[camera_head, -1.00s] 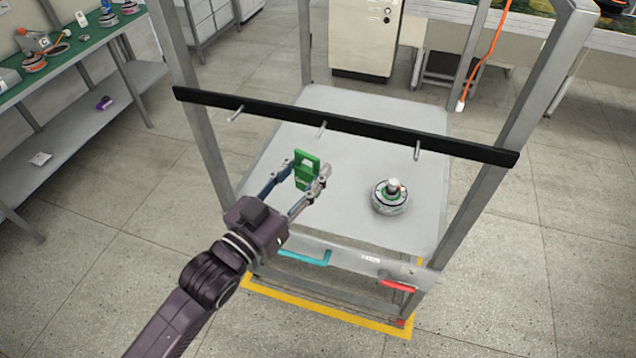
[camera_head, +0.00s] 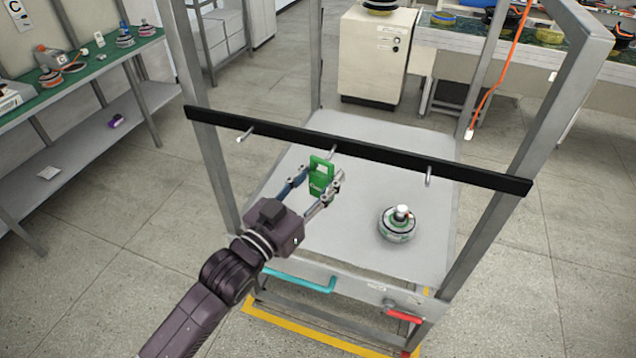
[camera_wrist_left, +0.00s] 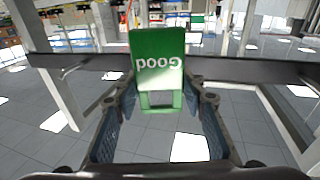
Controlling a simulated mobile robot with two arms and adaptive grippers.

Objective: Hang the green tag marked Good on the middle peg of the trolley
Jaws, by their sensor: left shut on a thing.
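The green tag (camera_head: 317,181) is between the fingers of my left gripper (camera_head: 321,177). In the left wrist view the tag (camera_wrist_left: 158,72) shows the word Good upside down, with a rectangular opening near its lower end. The trolley's black bar (camera_head: 400,158) carries three short metal pegs. The middle peg (camera_head: 333,151) is right by the tag's upper edge in the head view; I cannot tell whether they touch. In the wrist view the tag covers the middle of the bar. The left peg (camera_head: 244,134) and right peg (camera_head: 429,175) are bare. My right gripper is out of view.
A round motor part (camera_head: 398,224) stands on the trolley's grey shelf (camera_head: 350,225). Grey uprights (camera_head: 490,205) flank the bar. A teal handle (camera_head: 300,281) and a red handle (camera_head: 404,316) are at the front. A green-topped bench (camera_head: 75,75) stands at the left.

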